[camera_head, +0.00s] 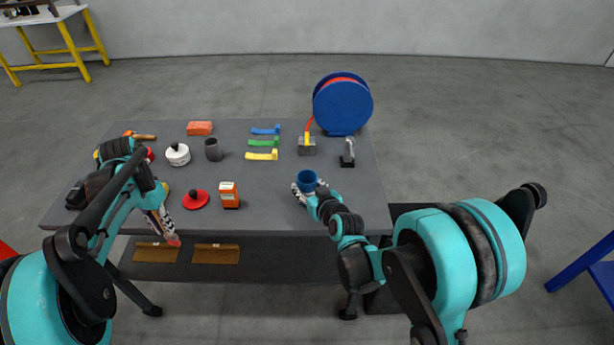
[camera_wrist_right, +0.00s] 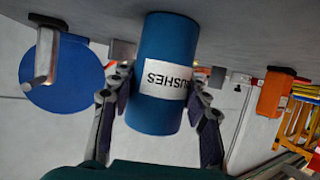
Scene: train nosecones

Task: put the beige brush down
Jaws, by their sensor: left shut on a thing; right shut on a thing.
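My right gripper (camera_head: 304,194) is shut on a blue cup (camera_head: 307,179) at the right front of the grey table. In the right wrist view the cup (camera_wrist_right: 165,50) sits between both fingers, with a white label partly reading "USHES". My left gripper (camera_head: 163,224) is at the table's front edge, left of the middle, pointing down. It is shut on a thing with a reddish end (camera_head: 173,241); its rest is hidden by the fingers. I cannot make out a beige brush for certain.
On the grey table (camera_head: 260,215) stand a red lid (camera_head: 195,200), an orange-and-white box (camera_head: 229,195), a white pot (camera_head: 177,154), a dark cup (camera_head: 213,149), coloured strips (camera_head: 263,142) and a blue reel (camera_head: 342,103). The front middle, between box and blue cup, is clear.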

